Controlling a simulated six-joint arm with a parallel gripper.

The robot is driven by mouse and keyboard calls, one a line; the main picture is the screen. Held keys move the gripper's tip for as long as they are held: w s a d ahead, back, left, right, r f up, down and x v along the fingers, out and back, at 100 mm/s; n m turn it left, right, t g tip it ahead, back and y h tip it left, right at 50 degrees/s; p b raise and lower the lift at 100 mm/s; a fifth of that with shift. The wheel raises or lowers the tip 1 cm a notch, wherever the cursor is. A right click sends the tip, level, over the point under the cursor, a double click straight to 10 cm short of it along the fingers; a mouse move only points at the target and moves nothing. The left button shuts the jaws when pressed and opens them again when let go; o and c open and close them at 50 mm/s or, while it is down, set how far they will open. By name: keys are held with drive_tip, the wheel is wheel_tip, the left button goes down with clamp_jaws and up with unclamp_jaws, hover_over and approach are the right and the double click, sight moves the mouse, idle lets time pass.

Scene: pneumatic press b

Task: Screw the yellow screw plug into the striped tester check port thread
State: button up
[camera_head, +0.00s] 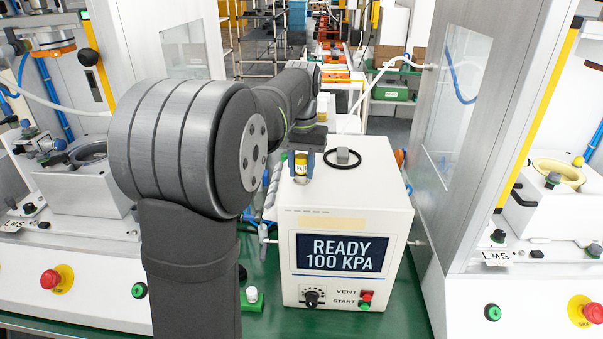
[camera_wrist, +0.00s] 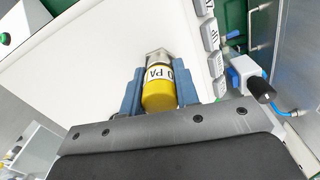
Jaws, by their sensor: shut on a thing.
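My gripper (camera_head: 302,162) is at the back left of the white tester's top, its blue fingers shut on the yellow screw plug (camera_head: 300,157). In the wrist view, the plug (camera_wrist: 158,97) sits between both fingers of the gripper (camera_wrist: 159,86), with a white band of black lettering around it. A silvery metal end (camera_wrist: 157,57) shows past the band; I cannot tell whether it belongs to the plug or the port. The tester (camera_head: 350,305) displays "READY 100 KPA". The check port thread is not clearly visible, and I cannot tell whether plug and thread touch.
A black ring (camera_head: 342,157) lies on the tester top, right of my gripper. White machines (camera_head: 500,150) with metal-framed doors stand on both sides. The tester's front has a black knob (camera_head: 312,297) and red and green buttons. In the wrist view, grey labelled blocks (camera_wrist: 210,35) line the tester's edge.

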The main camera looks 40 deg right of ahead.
drive_tip(key=shift+m, duration=0.8)
drive_tip(key=shift+m, duration=0.9)
drive_tip(key=shift+m, duration=0.8)
drive_tip(key=shift+m, duration=0.9)
